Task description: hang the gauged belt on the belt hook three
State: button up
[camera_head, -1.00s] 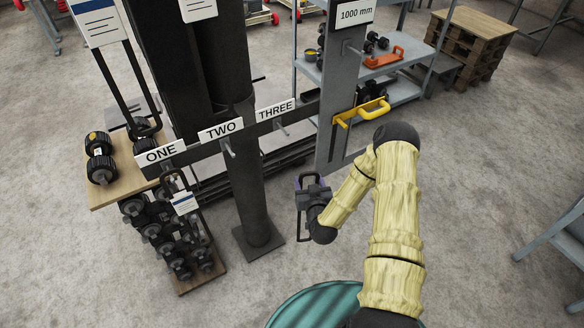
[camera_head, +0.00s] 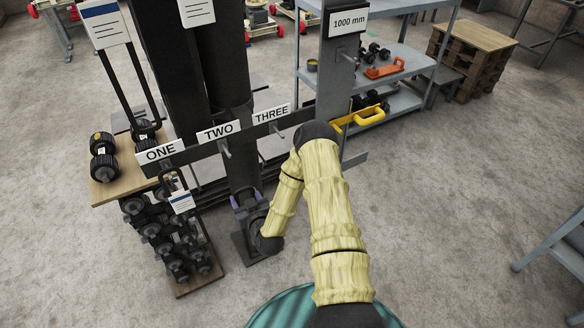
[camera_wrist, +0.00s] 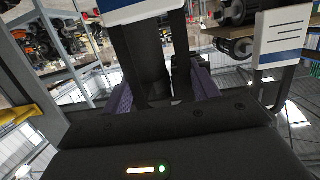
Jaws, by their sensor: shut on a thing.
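My gripper (camera_head: 246,202) has purple fingers and is in front of the dark post, below the hook rail. In the wrist view my gripper (camera_wrist: 162,88) is shut on the gauged belt (camera_wrist: 145,55), a black band rising between the fingers. In the head view the held belt is hard to tell from the dark post. Belt hook three (camera_head: 278,131) sticks out under the THREE sign (camera_head: 271,114), above and right of my gripper, with nothing on it. Hook two (camera_head: 225,150) is also bare.
A belt with a white tag (camera_head: 181,200) hangs at hook one, left of my gripper. A tall panel marked 1000 mm (camera_head: 346,60) stands right of the rail. Dumbbells (camera_head: 170,240) fill a rack at lower left.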

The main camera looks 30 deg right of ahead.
aim_at(281, 135)
jog(key=shift+a, duration=0.3)
jog(key=shift+d+r, duration=0.1)
jog(key=shift+w+d+r, duration=0.1)
jog(key=shift+d+r, duration=0.05)
jog(key=shift+d, duration=0.1)
jog(key=s+d+r+b, duration=0.3)
jog(key=d+r, duration=0.3)
jog(key=d, duration=0.2)
jog(key=s+d+r+b, duration=0.4)
jog(key=d+r, duration=0.3)
jog(key=d, duration=0.2)
jog(key=shift+s+d+n+y+b, duration=0.3)
jog(key=shift+y+b, duration=0.1)
jog(key=shift+b, duration=0.35)
jog(key=shift+r, duration=0.1)
jog(key=shift+w+a+b, duration=0.2)
jog(key=shift+w+b, duration=0.15)
jog(key=shift+w, duration=3.6)
jog(key=shift+w+a+b, duration=0.15)
jog(key=shift+w+b, duration=0.15)
jog(key=shift+w, duration=3.6)
